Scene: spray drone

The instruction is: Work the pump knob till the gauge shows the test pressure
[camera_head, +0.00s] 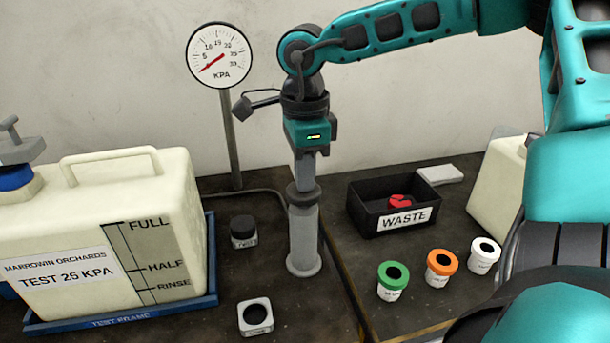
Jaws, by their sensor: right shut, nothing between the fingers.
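The pump (303,242) is an upright grey cylinder on the bench, with a darker knob or collar (303,196) at its top. My right gripper (306,180) points down directly over the pump, shut and empty, its fingertips at the knob. I cannot tell whether they touch it. The round gauge (220,55) stands on a post behind; its red needle points lower left, below the 5 mark, near the low end of the KPA scale. The cream tank (100,230) at left bears the label "TEST 25 KPA" (62,272). My left gripper is not in view.
The tank sits in a blue test frame (120,316). A black waste bin (364,214) holds something red. Green (393,276), orange (440,263) and white (484,254) cups stand at right.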

